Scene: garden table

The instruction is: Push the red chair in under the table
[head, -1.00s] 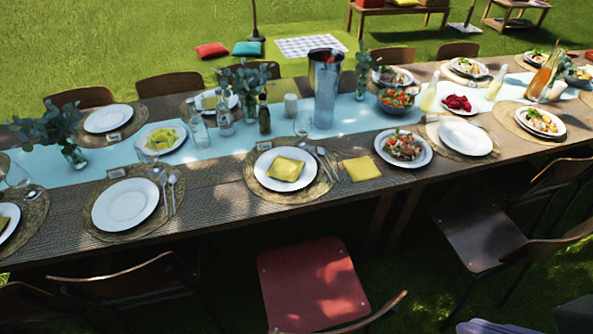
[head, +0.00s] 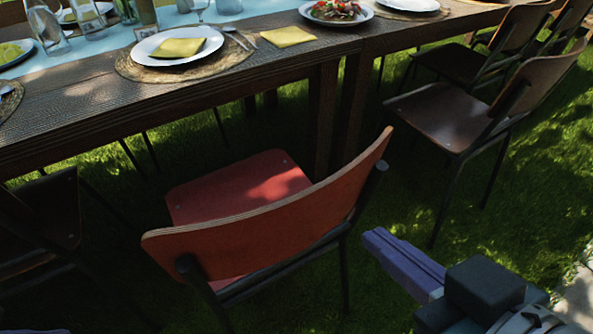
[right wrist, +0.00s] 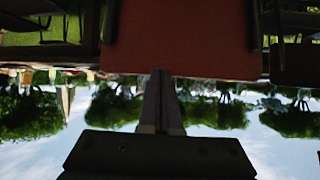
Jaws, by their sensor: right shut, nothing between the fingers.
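The red chair (head: 285,238) stands upright on the grass, its curved backrest towards me and its red seat facing the table (head: 75,128). The seat's front part is close to the table's near edge; from this angle I cannot tell how far it reaches under. My right gripper (head: 372,240) is shut and empty, to the right of the backrest in the head view, apart from it in the picture. In the right wrist view the shut fingers (right wrist: 160,82) point at a broad red panel (right wrist: 185,40), seemingly the chair's backrest. My left gripper is not in view.
A brown chair (head: 445,115) stands to the right and a dark chair (head: 40,215) to the left. A table leg (head: 323,120) stands just beyond the red seat. Plates and a yellow napkin (head: 287,36) lie on the table.

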